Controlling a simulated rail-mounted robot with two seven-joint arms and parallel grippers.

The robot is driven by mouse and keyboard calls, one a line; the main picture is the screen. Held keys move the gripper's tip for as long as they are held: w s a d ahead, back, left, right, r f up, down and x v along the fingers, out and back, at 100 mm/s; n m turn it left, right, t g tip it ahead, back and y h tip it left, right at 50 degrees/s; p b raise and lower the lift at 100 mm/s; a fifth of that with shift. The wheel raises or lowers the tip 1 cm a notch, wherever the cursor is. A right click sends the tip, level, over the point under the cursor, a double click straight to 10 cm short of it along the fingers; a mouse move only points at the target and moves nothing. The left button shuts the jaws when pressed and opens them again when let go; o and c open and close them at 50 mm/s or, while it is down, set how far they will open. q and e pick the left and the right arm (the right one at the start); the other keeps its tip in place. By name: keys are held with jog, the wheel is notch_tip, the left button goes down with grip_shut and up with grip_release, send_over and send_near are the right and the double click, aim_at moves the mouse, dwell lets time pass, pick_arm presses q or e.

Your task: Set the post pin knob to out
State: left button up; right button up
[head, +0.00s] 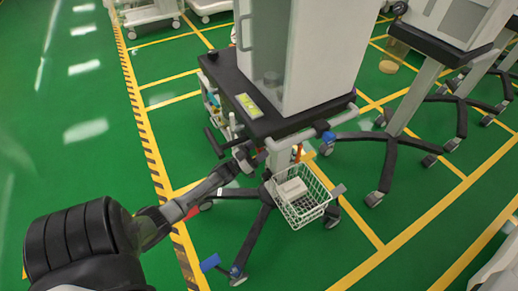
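The nearest anaesthesia cart (236,84) has a dark tabletop with a tall white cabinet on it. Its pale post (278,160) runs down from under the tabletop to a dark legged base. A small red and yellow part (297,152) shows beside the post; I cannot tell whether it is the post pin knob or how the pin is set. My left arm reaches in from the lower left. My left gripper (246,158) is at the left side of the post, just under the tabletop edge; its fingers are too small and dark to read, and contact is unclear. My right gripper is not in view.
A white wire basket (302,204) with a pale box in it hangs right of the post. A blue-ended clamp (328,137) sits at the tabletop's right corner. Caster legs (252,240) spread below. Another cart (408,100) stands to the right. Green floor at left is clear.

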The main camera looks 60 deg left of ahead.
pick_arm(q)
jog(key=shift+s, duration=0.1)
jog(key=shift+s+f, duration=0.1)
jog(key=shift+s, duration=0.15)
jog(key=p+v, duration=0.3)
jog(key=v, duration=1)
jog(key=shift+f, duration=0.1)
